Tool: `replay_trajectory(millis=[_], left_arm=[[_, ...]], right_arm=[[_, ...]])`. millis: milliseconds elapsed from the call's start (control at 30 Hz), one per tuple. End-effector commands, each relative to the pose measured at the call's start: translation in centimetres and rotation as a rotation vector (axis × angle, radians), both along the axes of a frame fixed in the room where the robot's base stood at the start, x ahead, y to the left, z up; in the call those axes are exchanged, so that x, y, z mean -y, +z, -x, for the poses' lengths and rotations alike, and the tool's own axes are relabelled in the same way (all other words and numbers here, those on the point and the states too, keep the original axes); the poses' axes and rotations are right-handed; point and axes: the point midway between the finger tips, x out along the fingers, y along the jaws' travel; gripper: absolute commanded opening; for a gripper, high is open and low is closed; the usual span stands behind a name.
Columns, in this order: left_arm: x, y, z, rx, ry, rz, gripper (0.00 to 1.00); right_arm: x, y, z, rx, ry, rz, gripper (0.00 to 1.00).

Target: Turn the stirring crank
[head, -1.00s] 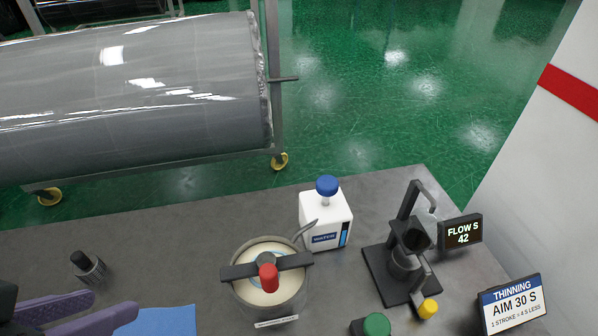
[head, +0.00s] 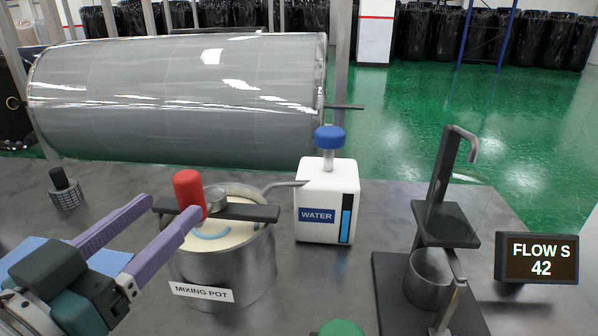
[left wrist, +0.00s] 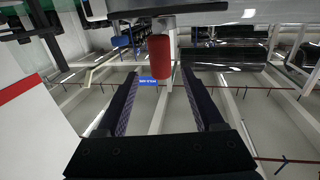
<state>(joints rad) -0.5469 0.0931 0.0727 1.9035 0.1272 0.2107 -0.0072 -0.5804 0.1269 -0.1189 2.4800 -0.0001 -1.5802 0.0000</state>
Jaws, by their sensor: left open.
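The mixing pot (head: 225,275) is a grey metal pot of pale liquid in the head view, with a dark bar (head: 245,211) across its top. The crank's upright red handle (head: 189,193) stands above the pot's left part, beside a grey hub (head: 215,199). My left gripper (head: 170,208) is open, its purple fingers reaching from the lower left to the handle. One fingertip overlaps the handle's lower end. In the left wrist view the red handle (left wrist: 160,62) appears between the two open fingertips (left wrist: 160,78). Contact cannot be told. My right gripper is not in view.
A white water bottle (head: 326,205) with a blue cap stands right of the pot. A dark stand with a metal cup (head: 430,280) and a "FLOW S 42" display (head: 538,258) are further right. A black-capped jar (head: 65,190) is at left. A large wrapped roll (head: 180,100) lies behind.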

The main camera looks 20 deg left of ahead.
Motion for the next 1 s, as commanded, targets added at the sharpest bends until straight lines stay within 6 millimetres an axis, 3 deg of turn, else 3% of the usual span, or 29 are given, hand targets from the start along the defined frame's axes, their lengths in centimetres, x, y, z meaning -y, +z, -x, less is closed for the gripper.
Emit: replay_trajectory(millis=[300,500,867,1000], left_arm=[[-0.2,0.2,-5.8,0.002,-0.001,0.000,0.69],[-0.3,0.2,-8.2,0.000,-0.001,0.000,0.69],[-0.3,0.1,-9.0,-0.002,-0.001,0.000,0.69],[-0.3,0.1,-8.9,-0.002,-0.001,0.000,0.57]], right_arm=[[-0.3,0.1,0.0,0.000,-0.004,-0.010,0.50],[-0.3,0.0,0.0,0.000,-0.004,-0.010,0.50],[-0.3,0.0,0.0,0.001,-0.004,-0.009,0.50],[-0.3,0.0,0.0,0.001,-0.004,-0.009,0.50]])
